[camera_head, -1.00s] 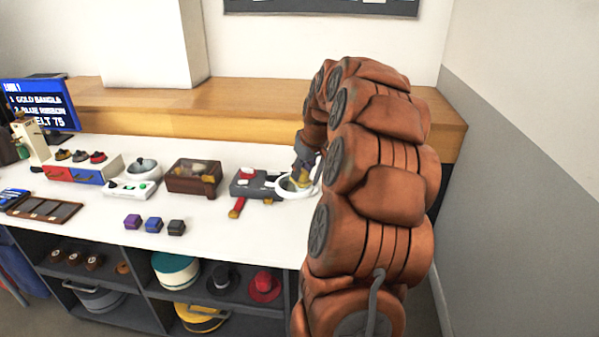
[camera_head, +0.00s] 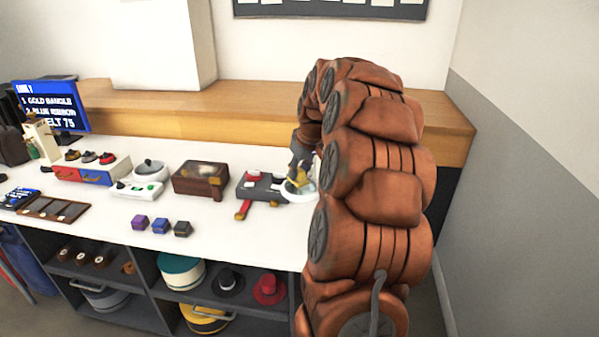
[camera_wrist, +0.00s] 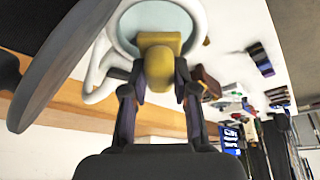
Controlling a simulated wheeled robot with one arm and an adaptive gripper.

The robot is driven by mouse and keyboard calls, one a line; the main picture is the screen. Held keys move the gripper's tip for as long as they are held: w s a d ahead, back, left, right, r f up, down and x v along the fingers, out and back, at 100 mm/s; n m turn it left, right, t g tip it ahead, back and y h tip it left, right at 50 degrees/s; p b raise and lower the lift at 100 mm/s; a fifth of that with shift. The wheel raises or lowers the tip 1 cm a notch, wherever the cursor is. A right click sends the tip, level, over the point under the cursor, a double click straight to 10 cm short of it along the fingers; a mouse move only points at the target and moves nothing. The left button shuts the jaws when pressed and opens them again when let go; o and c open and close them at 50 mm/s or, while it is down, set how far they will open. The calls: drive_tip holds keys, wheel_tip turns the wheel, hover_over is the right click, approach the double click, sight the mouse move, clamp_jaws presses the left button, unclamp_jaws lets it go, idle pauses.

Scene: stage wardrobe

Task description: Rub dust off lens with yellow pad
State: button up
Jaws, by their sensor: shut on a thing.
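The yellow pad (camera_wrist: 159,62) is held between the two fingers of my gripper (camera_wrist: 158,88), which is shut on it. In the head view my gripper (camera_head: 299,168) points down over the lens, with a bit of yellow at its tip. The lens (camera_head: 309,187) is a pale round glass in a white ring. In the wrist view the pad overlaps the lens glass (camera_wrist: 128,22); I cannot tell whether they touch. The pad and fingers hide part of the glass. No dust can be made out at this size.
A dark grey device (camera_head: 257,190) with a red handle is just left of the lens. A brown box (camera_head: 201,180) and small purple, blue and black blocks (camera_head: 160,226) sit farther left. A wooden ledge (camera_head: 240,118) runs behind. The white counter front (camera_head: 225,232) is clear.

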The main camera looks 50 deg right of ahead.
sight(299, 169)
drive_tip(key=shift+r+p, duration=0.55)
drive_tip(key=shift+r, duration=2.05)
clamp_jaws()
drive_tip(key=shift+r, duration=1.5)
